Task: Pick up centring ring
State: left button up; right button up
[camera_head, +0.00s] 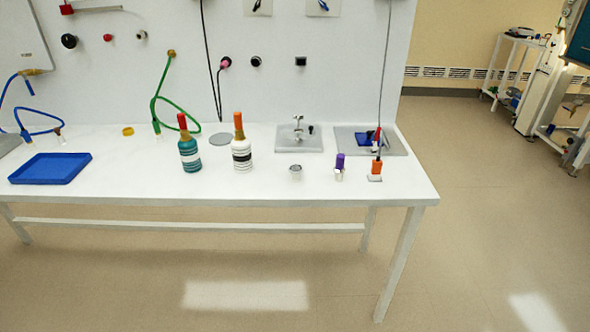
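No thing here can be named as the centring ring for certain at this size. A small yellow, ring-like round piece (128,131) lies on the white table near the back, left of the green hose's end. A short silver round piece (296,172) stands near the table's front edge, right of the middle. A grey flat disc (219,139) lies at the back, behind the two bottles. Neither of my grippers shows in the head view.
The white table (120,205) holds a blue tray (50,168), a teal bottle (189,154), a white striped bottle (241,152), a purple-topped piece (340,162) and an orange piece (376,168). Grey plates (298,147) lie at the back right. Floor in front is clear.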

aim_at(291, 168)
jog(key=i, duration=1.1)
